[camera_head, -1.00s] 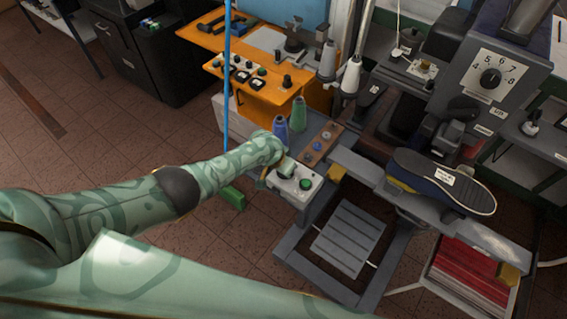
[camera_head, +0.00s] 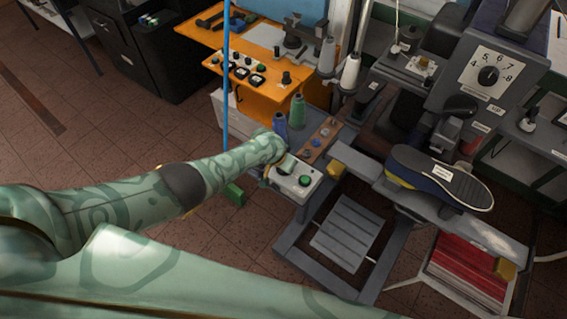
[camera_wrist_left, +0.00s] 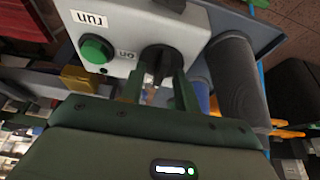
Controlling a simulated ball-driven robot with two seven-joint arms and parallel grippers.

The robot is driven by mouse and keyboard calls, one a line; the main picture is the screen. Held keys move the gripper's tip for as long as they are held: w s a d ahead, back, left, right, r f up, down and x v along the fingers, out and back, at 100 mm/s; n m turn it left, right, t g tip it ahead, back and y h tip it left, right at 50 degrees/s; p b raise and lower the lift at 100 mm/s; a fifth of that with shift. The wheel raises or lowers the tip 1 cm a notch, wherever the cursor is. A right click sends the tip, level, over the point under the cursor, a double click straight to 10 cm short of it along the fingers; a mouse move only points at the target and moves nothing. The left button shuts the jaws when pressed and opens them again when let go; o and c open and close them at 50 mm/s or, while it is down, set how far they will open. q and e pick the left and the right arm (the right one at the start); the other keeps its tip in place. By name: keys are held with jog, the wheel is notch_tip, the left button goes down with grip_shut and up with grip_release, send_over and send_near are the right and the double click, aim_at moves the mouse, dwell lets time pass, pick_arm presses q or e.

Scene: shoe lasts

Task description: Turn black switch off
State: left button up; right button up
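The white control box (camera_head: 289,187) stands on the grey machine frame, with a round green button (camera_head: 304,181) on its top. In the left wrist view the black switch (camera_wrist_left: 158,57) is a round knob on the white face, beside the green button (camera_wrist_left: 96,49) and an upside-down "on" label. My left gripper (camera_wrist_left: 161,78) has its two green fingers apart, one towards each side of the switch. I cannot tell whether they touch it. In the head view my left gripper (camera_head: 282,170) hides the switch. My right gripper is not in view.
A blue spool (camera_head: 281,127) and a green spool (camera_head: 297,111) stand just behind the box. A shoe (camera_head: 440,176) lies on the machine at right. An orange bench (camera_head: 262,93) with controls is behind. A thin blue pole (camera_head: 226,80) rises left of the spools.

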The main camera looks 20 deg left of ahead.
pick_arm(q)
jog(key=p+v, duration=1)
jog(key=v, duration=0.6)
jog(key=shift+r, duration=0.15)
